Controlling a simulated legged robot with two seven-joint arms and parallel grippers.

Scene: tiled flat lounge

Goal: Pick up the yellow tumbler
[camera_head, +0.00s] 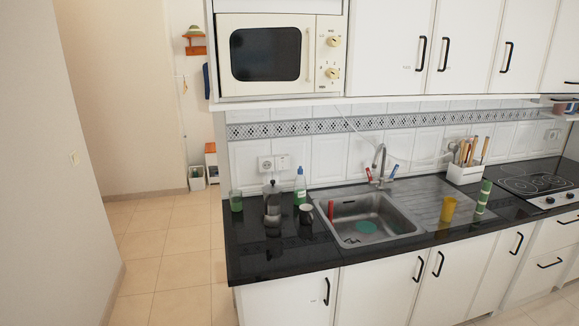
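A yellow tumbler (448,208) stands upright on the ribbed metal drainboard (418,197), to the right of the sink basin. A green and white cylinder (483,196) stands a little to its right. Nothing hides the tumbler. Neither of my grippers shows in the head view, so I cannot see whether they hold anything.
The black counter (270,258) also bears a moka pot (271,201), a green cup (236,201), a bottle (300,187) and a dark mug (306,214). A faucet (379,161) rises behind the sink (366,222). A utensil holder (464,173) stands behind the tumbler. Tiled floor (170,262) is clear at left.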

